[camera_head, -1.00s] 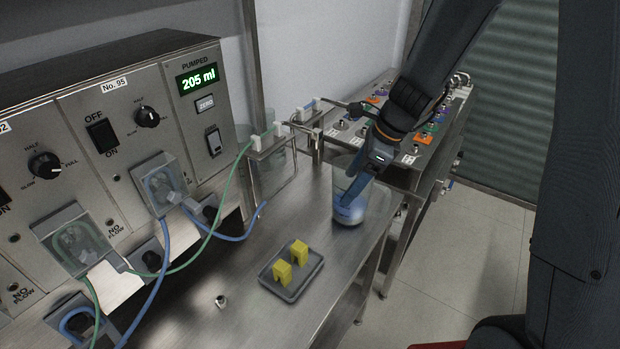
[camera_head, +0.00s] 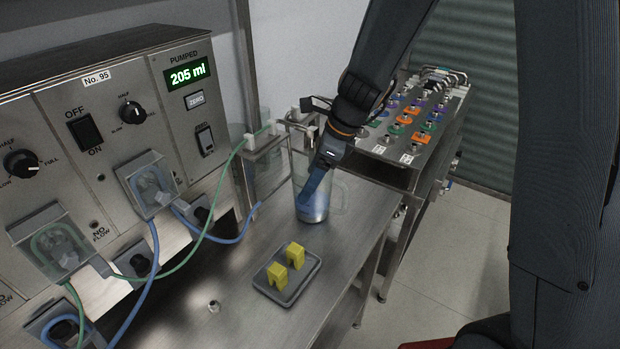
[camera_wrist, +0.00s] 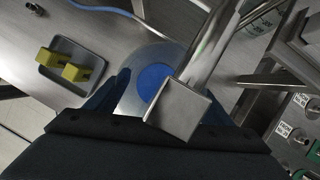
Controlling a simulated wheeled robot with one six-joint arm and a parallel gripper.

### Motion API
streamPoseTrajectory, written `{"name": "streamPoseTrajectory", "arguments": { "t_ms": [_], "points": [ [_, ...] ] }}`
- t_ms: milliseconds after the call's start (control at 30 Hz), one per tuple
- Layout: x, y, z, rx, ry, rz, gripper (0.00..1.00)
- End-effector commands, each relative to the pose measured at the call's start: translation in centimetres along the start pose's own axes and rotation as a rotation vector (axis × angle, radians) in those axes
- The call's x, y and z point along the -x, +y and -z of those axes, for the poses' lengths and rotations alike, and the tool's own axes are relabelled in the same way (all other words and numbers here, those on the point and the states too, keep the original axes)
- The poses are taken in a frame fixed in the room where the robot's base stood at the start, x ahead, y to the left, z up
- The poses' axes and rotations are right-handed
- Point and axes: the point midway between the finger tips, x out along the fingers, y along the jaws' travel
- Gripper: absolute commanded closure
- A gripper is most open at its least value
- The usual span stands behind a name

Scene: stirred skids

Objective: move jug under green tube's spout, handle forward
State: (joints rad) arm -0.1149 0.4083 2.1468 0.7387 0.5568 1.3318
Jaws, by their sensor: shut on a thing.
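My gripper (camera_head: 308,197) is shut on the jug. The jug's handle is hard to make out; a faint clear outline shows at its right. The green tube (camera_head: 228,165) runs from the pump up to a clip on the stand (camera_head: 266,150), whose metal spout end (camera_head: 308,124) is near the jug's top. In the wrist view the blue liquid (camera_wrist: 152,82) shows between my fingers, with a metal block partly covering the jug.
A grey tray (camera_head: 285,290) with two yellow blocks lies in front of the jug. The blue tube (camera_head: 235,238) ends loose near the stand. A pump panel (camera_head: 100,180) reading 205 ml stands left. A side table (camera_head: 410,155) with coloured connectors stands behind right.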

Motion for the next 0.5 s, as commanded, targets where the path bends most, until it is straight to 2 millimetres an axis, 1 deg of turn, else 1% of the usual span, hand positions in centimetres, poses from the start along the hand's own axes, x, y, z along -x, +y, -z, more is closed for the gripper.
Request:
{"name": "streamPoseTrajectory", "arguments": {
  "t_ms": [200, 233, 333, 500],
  "points": [
    [-0.26, 0.02, 0.06, 0.001, 0.0, 0.0, 0.62],
    [-0.31, 0.05, 0.08, 0.001, 0.0, -0.001, 0.24],
    [-0.27, 0.08, 0.02, 0.002, 0.0, -0.001, 0.07],
    [-0.28, 0.1, -0.01, 0.003, 0.0, -0.001, 0.07]
  ]
}}
